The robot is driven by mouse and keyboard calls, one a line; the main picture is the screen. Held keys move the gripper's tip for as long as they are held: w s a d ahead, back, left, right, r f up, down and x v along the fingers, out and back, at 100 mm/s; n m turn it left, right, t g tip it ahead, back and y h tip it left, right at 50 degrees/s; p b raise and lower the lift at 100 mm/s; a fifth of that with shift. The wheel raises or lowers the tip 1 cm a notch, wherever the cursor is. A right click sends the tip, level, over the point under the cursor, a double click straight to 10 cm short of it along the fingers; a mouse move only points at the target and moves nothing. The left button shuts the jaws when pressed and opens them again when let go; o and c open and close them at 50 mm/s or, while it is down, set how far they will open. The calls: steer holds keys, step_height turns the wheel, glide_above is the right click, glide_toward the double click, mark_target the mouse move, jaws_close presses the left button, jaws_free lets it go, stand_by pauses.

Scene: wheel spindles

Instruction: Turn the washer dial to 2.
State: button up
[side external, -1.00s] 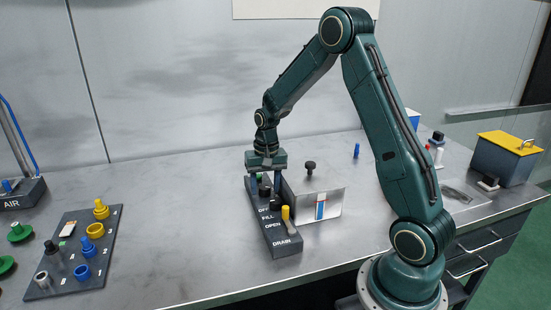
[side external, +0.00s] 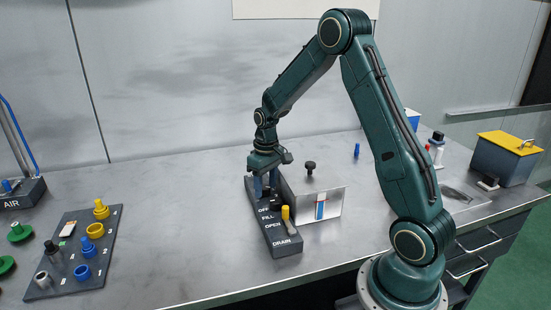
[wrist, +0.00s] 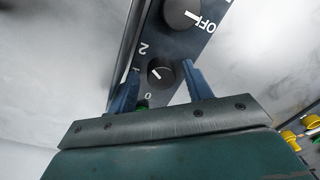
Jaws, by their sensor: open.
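A small black dial (wrist: 161,72) with a white pointer line sits on the dark control panel (wrist: 150,28), beside the printed marks 0 and 2. The pointer lies slantwise, and I cannot tell exactly which mark it faces. My gripper (side external: 266,190) points down over the far end of the panel in the side view. In the wrist view its blue fingers are open on either side of the dial, with visible gaps. The fingers mostly hide the dial in the side view.
A larger knob (wrist: 181,14) marked OFF is close by on the same panel. A yellow-handled lever (side external: 286,214) stands near DRAIN. An upright metal plate (side external: 320,204) borders the panel's right side. A tray of pegs and rings (side external: 68,286) lies left, with bare table between.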

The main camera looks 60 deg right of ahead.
mark_target(264, 186)
steer(key=n, duration=1.2)
steer(key=shift+w+d+n, duration=0.1)
steer(key=shift+n, duration=0.2)
steer(key=shift+r+n, duration=0.15)
steer(key=shift+n, duration=0.15)
step_height(264, 186, up, 14)
steer(key=s+a+r+m+t, duration=0.2)
steer(key=s+a+r+m, duration=0.2)
steer(key=s+a, duration=0.3)
steer(key=s+a+r+m+t, duration=0.2)
steer(key=s+a+r+m, duration=0.2)
steer(key=s+a, duration=0.3)
steer(key=shift+s+a+m+h, duration=0.3)
steer(key=shift+s+h, duration=0.1)
steer(key=shift+s, duration=0.8)
stand_by(0.4)
steer(key=shift+s+r, duration=0.1)
